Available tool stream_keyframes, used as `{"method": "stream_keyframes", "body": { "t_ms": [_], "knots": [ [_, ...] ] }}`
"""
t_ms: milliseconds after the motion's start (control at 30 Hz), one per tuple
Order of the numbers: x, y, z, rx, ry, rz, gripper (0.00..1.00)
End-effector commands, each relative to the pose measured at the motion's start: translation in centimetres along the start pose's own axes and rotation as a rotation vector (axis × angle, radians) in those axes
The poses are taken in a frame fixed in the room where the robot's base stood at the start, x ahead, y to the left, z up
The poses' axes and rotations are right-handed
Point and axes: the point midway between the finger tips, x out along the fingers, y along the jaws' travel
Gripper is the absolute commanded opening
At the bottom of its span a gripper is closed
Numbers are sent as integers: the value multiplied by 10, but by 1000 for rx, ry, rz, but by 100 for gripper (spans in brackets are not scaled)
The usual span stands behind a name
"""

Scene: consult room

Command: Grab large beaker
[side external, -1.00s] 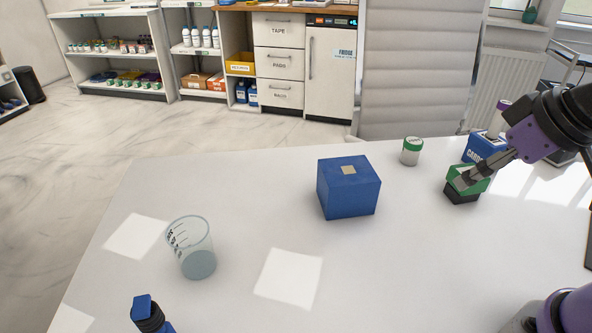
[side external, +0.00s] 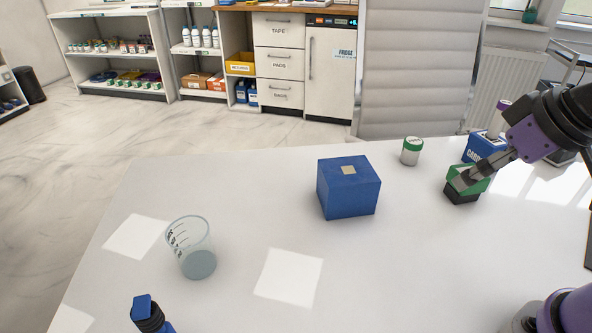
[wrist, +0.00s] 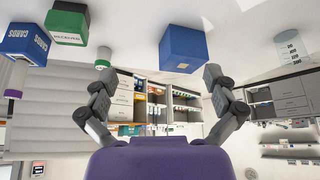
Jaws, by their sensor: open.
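The large beaker (side external: 190,248) is clear with dark graduation marks and stands upright on the left part of the white table. It also shows in the wrist view (wrist: 291,50) at the upper right, to the right of both fingers. My gripper (side external: 463,181) is at the right of the table, far from the beaker. In the wrist view my gripper (wrist: 158,78) has its two fingers spread wide with nothing held between them.
A blue box (side external: 347,190) stands mid-table between my gripper and the beaker. A green-lidded jar (side external: 411,151), a green and black box (side external: 463,196) and a blue card box (side external: 481,149) are at the right. A blue-topped object (side external: 143,309) is at the front left.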

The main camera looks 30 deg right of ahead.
Motion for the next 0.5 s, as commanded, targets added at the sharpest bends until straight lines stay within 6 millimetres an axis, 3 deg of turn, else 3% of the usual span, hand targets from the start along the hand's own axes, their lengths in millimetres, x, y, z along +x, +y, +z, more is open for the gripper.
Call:
{"method": "stream_keyframes", "body": {
  "t_ms": [133, 267, 367, 500],
  "knots": [
    [1, -6, -10, -20, 0, -12, 100],
    [7, -31, -47, -93, 4, -53, 100],
    [20, -72, -85, -176, 16, -101, 100],
    [50, -150, -123, -297, 33, -170, 100]
  ]
}}
